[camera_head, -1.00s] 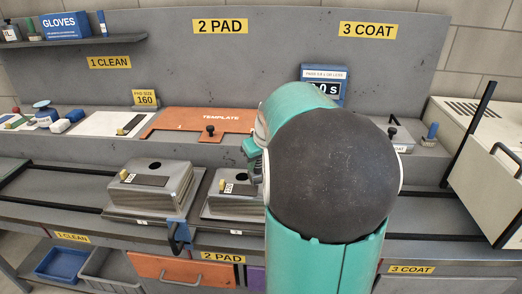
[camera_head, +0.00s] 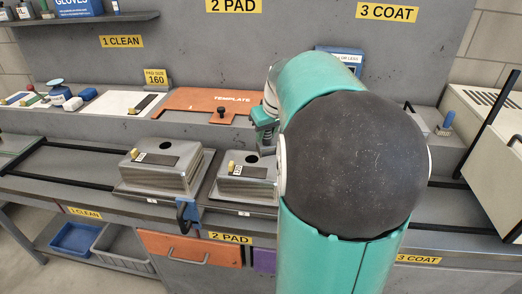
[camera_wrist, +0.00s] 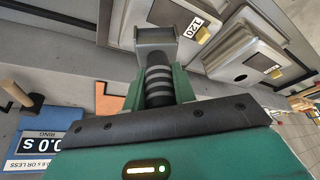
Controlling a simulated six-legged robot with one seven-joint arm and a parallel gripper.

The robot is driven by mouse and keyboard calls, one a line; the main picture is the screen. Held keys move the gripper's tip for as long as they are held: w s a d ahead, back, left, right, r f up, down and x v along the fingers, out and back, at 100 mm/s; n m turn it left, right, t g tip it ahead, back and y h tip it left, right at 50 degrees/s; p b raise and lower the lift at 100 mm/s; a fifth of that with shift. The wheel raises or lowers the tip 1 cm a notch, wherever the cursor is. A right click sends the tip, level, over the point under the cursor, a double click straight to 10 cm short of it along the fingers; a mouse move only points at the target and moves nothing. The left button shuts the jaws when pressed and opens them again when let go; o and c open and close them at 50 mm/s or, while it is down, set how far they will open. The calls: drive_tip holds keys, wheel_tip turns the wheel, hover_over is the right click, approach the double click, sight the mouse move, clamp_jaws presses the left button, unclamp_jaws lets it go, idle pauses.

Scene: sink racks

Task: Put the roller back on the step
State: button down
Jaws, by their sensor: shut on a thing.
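My gripper (camera_wrist: 158,90) is shut on a dark ribbed handle with a grey block-like head (camera_wrist: 155,40), which I take for the roller. In the wrist view the head points up, toward the sinks. In the head view my gripper (camera_head: 264,130) shows only partly beside my large arm joint, and what it holds is hidden there. The step (camera_head: 110,124) is the raised grey ledge along the back of the bench. My gripper appears in front of or above it near the orange template; the exact height cannot be told.
Two steel lidded basins (camera_head: 165,165) (camera_head: 246,178) sit on the bench. A cream machine (camera_head: 490,130) is at right.

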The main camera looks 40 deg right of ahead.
drive_tip(key=shift+d+r, duration=0.1)
drive_tip(key=s+d+r+m+h, duration=0.1)
drive_tip(key=d+r+m, duration=0.2)
drive_tip(key=d, duration=0.9)
drive_tip(key=s+d+r+m+h, duration=0.1)
drive_tip(key=d+r+m, duration=0.15)
drive_tip(key=d, duration=0.85)
drive_tip(key=shift+n+g, duration=0.25)
drive_tip(key=shift+g, duration=0.15)
drive_tip(key=shift+w+d+f, duration=1.5)
drive_tip(key=shift+d+f, duration=0.3)
drive_tip(key=shift+f, duration=0.25)
drive_tip(key=shift+w+d+f, duration=1.45)
drive_tip(key=shift+d+f, duration=0.4)
drive_tip(key=shift+f, duration=0.15)
drive_tip(key=shift+w+d+f, duration=1.5)
drive_tip(key=shift+d+f, duration=0.3)
drive_tip(key=shift+f, duration=0.25)
drive_tip(key=shift+f, duration=0.15)
drive_tip(key=c, duration=1.1)
unclamp_jaws()
drive_tip(key=shift+c, duration=0.2)
